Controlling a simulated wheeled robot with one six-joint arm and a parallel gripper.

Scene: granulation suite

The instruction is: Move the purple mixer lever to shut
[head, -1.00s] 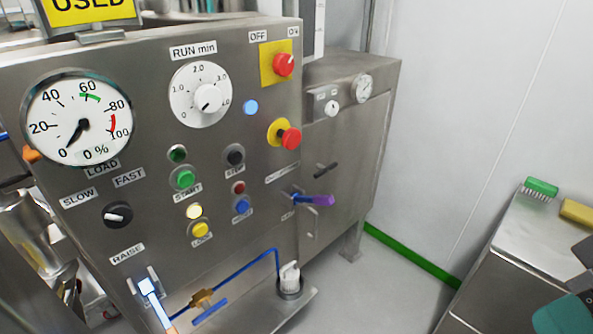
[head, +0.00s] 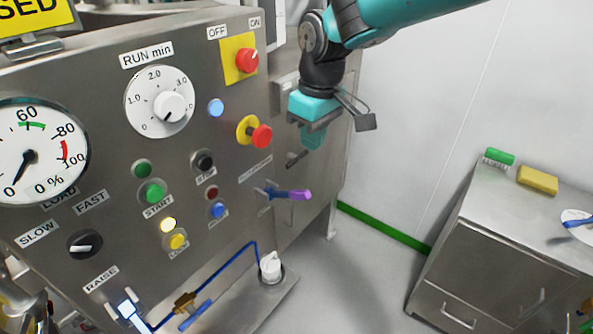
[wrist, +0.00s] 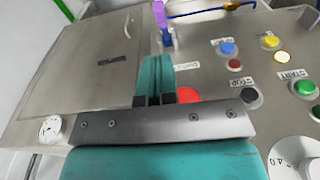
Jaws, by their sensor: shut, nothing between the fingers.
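The purple mixer lever (head: 293,194) sticks out to the right from its blue pivot on the right part of the steel control panel (head: 120,225), below the red stop button. The labels above and below it are too small to read. In the wrist view the lever (wrist: 159,14) shows at the top, beyond the fingertips. My gripper (head: 311,138) is above and slightly right of the lever in the head view, apart from it. Its teal fingers (wrist: 154,80) are closed together and empty.
A red mushroom button (head: 262,136) on a yellow plate sits close above the lever. A dark handle (head: 297,159) is on the cabinet beside it. Blue tubing and a white cap (head: 271,267) lie below. A steel cabinet (head: 480,255) stands at right, with clear floor between.

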